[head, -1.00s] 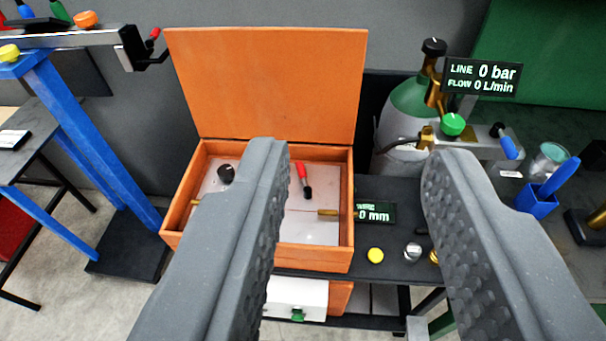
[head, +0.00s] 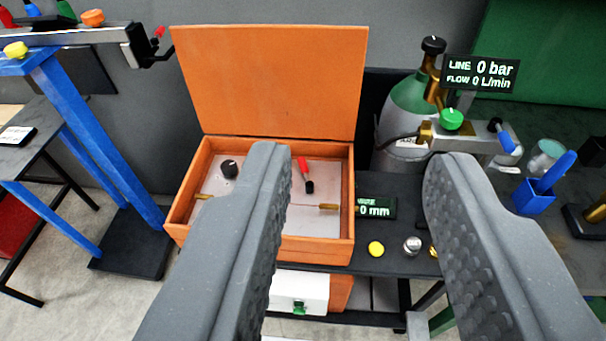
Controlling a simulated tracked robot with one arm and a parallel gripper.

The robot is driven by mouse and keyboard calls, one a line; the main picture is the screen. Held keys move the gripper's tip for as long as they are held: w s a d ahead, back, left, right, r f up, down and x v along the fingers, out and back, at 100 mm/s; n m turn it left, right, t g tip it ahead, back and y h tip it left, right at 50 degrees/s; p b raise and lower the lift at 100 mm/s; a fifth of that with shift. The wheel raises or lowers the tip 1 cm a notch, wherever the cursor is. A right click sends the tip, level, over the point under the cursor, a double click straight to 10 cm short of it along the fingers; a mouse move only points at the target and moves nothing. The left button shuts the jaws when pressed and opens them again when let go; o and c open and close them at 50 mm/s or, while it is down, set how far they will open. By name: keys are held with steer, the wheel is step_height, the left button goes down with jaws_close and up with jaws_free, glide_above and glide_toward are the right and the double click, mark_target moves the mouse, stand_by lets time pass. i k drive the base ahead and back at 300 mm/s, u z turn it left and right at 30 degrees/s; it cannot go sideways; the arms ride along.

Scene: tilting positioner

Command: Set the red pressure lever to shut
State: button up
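The red pressure lever (head: 303,167) stands inside the open orange box (head: 320,250), with a red handle and a dark end. It slants, its red end up and slightly left. My gripper (head: 352,160) is open and empty, its two grey fingers wide apart in the foreground. The lever shows in the gap between the fingers, just right of the left finger and farther away. The left finger hides part of the box's inside. Which lever position means shut cannot be told.
The box's lid (head: 275,80) stands raised behind. A gas cylinder (head: 408,95) and a display (head: 481,73) reading 0 bar stand at right. A yellow button (head: 376,249) and a metal knob (head: 412,245) are on the dark bench. A blue stand (head: 95,150) is at left.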

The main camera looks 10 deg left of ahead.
mark_target(309, 184)
steer(key=z, duration=0.05)
steer(key=k, duration=0.5)
steer(key=u, duration=0.45)
steer(key=i, duration=1.35)
steer(key=z, duration=0.4)
